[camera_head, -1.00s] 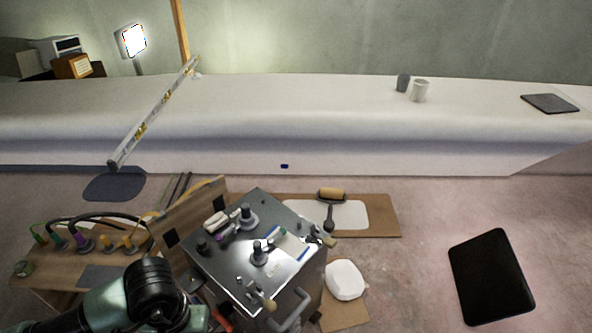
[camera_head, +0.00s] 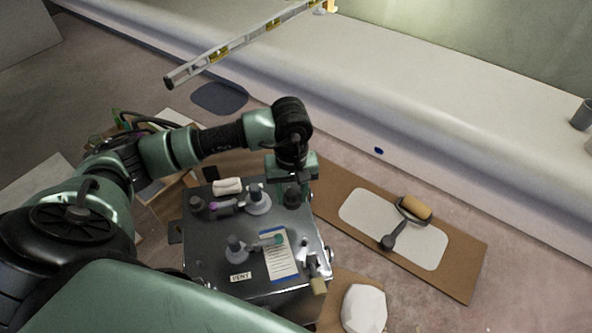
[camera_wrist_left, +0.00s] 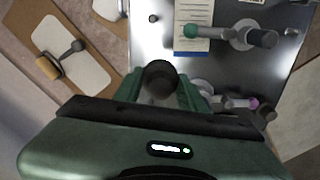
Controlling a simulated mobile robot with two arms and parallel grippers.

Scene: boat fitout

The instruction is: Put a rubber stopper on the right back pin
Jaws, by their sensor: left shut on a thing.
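My left gripper (camera_head: 292,180) reaches down over the back right corner of the metal cart top (camera_head: 212,275). It is shut on a dark rubber stopper (camera_head: 292,198), which also shows between the fingers in the left wrist view (camera_wrist_left: 159,78). The right back pin is not visible; the gripper and stopper cover that corner. I cannot tell whether the stopper touches the pin or the top. Another dark stopper-like piece (camera_head: 196,203) stands at the back left corner. My right gripper is out of view.
On the top are two grey round-based fittings (camera_head: 257,200) (camera_head: 236,250), a white roll (camera_head: 227,186), a clipboard sheet (camera_head: 277,262) and a label (camera_head: 241,277). A board with a roller (camera_head: 415,208) lies right on the floor.

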